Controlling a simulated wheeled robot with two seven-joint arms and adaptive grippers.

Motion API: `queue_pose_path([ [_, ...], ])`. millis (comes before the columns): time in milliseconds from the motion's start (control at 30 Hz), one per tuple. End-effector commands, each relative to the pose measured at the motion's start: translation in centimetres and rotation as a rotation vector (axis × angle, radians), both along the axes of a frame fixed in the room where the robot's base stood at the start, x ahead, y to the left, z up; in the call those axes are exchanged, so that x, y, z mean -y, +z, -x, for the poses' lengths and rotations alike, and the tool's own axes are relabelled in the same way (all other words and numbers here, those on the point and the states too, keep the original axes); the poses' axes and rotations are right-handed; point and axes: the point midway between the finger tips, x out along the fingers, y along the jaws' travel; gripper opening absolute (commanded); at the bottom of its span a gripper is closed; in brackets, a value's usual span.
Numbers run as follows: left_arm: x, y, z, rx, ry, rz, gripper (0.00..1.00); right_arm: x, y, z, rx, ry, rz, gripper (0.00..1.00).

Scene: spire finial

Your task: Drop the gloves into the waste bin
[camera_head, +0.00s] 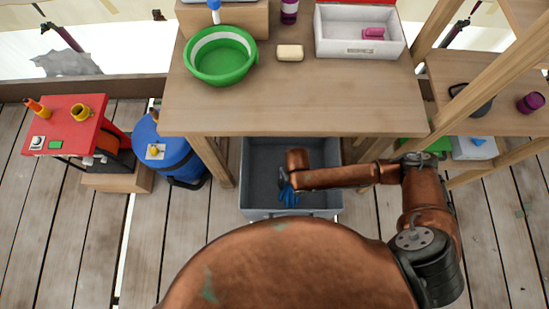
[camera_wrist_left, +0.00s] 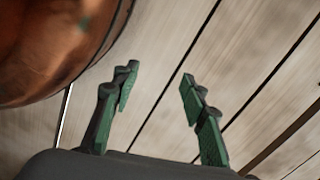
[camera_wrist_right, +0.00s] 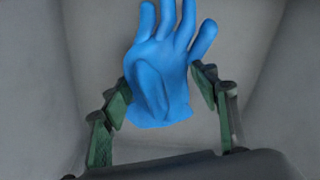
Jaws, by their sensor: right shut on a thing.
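A blue glove (camera_head: 289,197) hangs from my right gripper (camera_head: 284,182) over the grey bin (camera_head: 257,213) under the table. In the right wrist view the glove (camera_wrist_right: 165,70) sits between the fingers of my right gripper (camera_wrist_right: 161,82), fingers pointing away from me; I cannot tell if it is one glove or a pair. Grey bin walls (camera_wrist_right: 280,80) surround it there. My left gripper (camera_wrist_left: 160,85) is open and empty above the plank floor. It is not in the head view.
The wooden table (camera_head: 300,100) overhangs the bin's far part; its legs stand on both sides. On it are a green bowl (camera_head: 221,62), a beige block (camera_head: 290,53) and a white tray (camera_head: 360,48). A blue barrel (camera_head: 173,150) and red table (camera_head: 62,120) stand left.

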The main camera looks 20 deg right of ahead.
Motion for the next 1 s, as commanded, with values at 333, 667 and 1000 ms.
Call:
queue_pose_path([
  [333,1.5,4.6,-2.7,0.001,0.001,0.017,0.4,-3.8,-2.2,-1.1,-0.001,0.0,0.0,0.35],
  [667,2.3,7.7,-4.0,0.003,0.001,0.028,0.4,-5.9,-3.4,-1.6,-0.002,0.003,-0.002,0.35],
  [1000,3.0,11.7,-4.8,0.001,0.001,0.039,0.4,-7.0,-4.6,-2.0,0.0,0.001,0.001,0.35],
])
